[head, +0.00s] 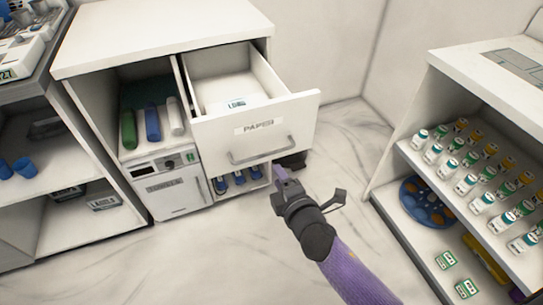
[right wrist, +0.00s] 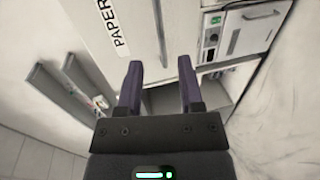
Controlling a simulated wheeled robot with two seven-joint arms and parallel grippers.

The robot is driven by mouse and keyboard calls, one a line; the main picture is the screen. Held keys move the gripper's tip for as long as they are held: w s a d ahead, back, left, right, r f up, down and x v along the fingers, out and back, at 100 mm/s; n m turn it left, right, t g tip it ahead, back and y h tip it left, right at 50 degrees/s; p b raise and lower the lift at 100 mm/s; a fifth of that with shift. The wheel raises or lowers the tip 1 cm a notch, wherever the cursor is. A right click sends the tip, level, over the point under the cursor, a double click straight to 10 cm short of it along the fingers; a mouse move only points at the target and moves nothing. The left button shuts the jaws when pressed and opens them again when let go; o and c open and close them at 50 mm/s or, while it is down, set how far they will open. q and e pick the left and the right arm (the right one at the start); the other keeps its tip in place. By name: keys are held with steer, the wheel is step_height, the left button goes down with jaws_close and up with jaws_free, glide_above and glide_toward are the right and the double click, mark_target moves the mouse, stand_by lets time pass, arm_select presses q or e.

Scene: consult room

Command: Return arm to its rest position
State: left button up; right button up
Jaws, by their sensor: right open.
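My right arm comes in from the bottom right of the head view, with a purple sleeve-like link. Its gripper (head: 308,188) is open and empty, in front of the cabinet and below right of the drawer's handle (head: 262,152). In the right wrist view the two purple fingers (right wrist: 159,82) stand apart with nothing between them. The drawer labelled PAPER (head: 302,110) is pulled out and holds a small labelled item (head: 236,104). The gripper appears apart from the handle. My left gripper is not in view.
The white cabinet (head: 150,42) has rolled items on a shelf and a small appliance (head: 172,186) below. At right, a shelf unit (head: 400,160) holds several bottles and a blue reel (head: 424,202). An open shelf stands at left. The marble floor (head: 220,255) between is clear.

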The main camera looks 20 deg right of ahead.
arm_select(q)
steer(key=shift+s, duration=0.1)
arm_select(e)
steer(key=s+d+f+m+g+h+p, duration=0.15)
steer(key=s+f+m+g, duration=0.25)
steer(key=s+f, duration=0.45)
steer(key=s+d+f+m+g+y+p, duration=0.1)
steer(key=s+d+f+m+g+p, duration=0.2)
steer(key=s+f, duration=0.6)
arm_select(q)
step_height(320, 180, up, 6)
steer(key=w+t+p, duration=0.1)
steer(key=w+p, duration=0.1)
arm_select(e)
steer(key=s+f+m+g, duration=0.2)
steer(key=s+m+g, duration=0.1)
steer(key=s, duration=0.6)
steer(key=s+d+f+m+g, duration=0.1)
steer(key=s+f+m+g, duration=0.1)
steer(key=s, duration=0.7)
steer(key=s+f+m+g, duration=0.2)
steer(key=s+m+g, duration=0.1)
steer(key=s, duration=0.6)
steer(key=shift+s+d+f+m+g+h, duration=0.25)
steer(key=shift+f+m+g+h, duration=0.15)
steer(key=shift+g, duration=0.2)
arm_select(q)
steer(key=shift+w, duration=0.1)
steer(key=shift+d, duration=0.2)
